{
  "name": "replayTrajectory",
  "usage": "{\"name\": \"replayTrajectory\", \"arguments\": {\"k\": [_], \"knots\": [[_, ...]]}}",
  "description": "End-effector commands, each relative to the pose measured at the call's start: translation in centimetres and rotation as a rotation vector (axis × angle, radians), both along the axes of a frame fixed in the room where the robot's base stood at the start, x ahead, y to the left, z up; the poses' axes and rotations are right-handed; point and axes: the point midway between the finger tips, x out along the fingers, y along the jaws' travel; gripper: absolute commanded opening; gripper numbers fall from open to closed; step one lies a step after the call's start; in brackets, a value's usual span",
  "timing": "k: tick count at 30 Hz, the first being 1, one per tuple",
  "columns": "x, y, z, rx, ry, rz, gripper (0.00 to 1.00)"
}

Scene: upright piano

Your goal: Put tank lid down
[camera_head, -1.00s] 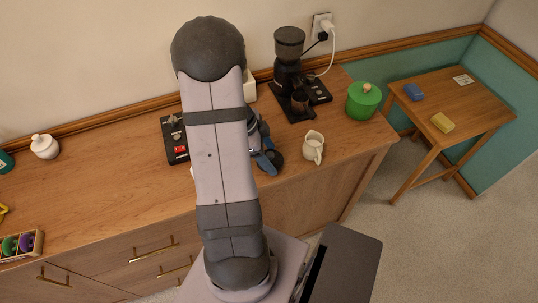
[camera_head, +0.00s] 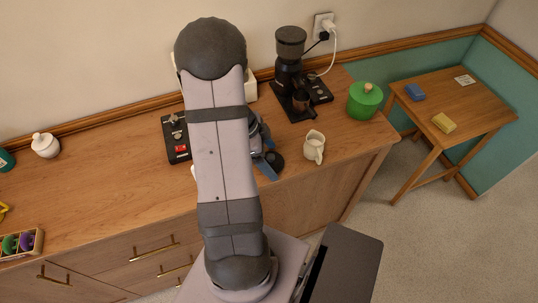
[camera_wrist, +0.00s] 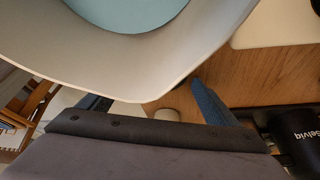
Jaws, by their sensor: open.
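My gripper (camera_head: 266,160) shows beside my arm in the head view, low over the counter front, next to a dark round thing (camera_head: 276,160). In the wrist view my gripper (camera_wrist: 147,95) is open, its two blue fingers apart with nothing seen held between them. A large pale grey curved piece (camera_wrist: 120,80) with a light-blue middle fills the top of that view, very close to the fingertips. I cannot tell whether it is the tank lid or whether a finger touches it. My arm hides most of the machine in the head view; only a pale corner (camera_head: 251,90) shows.
A black switch box (camera_head: 176,140) lies left of my arm. A black grinder (camera_head: 290,75), a cream pitcher (camera_head: 314,147) and a green lidded pot (camera_head: 364,101) stand to the right. The left counter is mostly clear.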

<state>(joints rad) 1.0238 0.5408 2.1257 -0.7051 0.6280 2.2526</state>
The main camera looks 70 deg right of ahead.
Motion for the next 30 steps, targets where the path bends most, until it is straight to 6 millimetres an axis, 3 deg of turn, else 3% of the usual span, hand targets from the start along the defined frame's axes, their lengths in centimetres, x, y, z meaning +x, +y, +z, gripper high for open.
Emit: {"name": "replayTrajectory", "arguments": {"k": [8, 24, 30], "knots": [[0.3, 0.0, 0.9, -0.005, 0.0, 0.001, 0.84], [3.4, 1.6, 9.0, -0.005, -0.004, 0.001, 0.84], [4.0, 1.9, 10.8, -0.002, 0.0, 0.001, 0.84]]}}
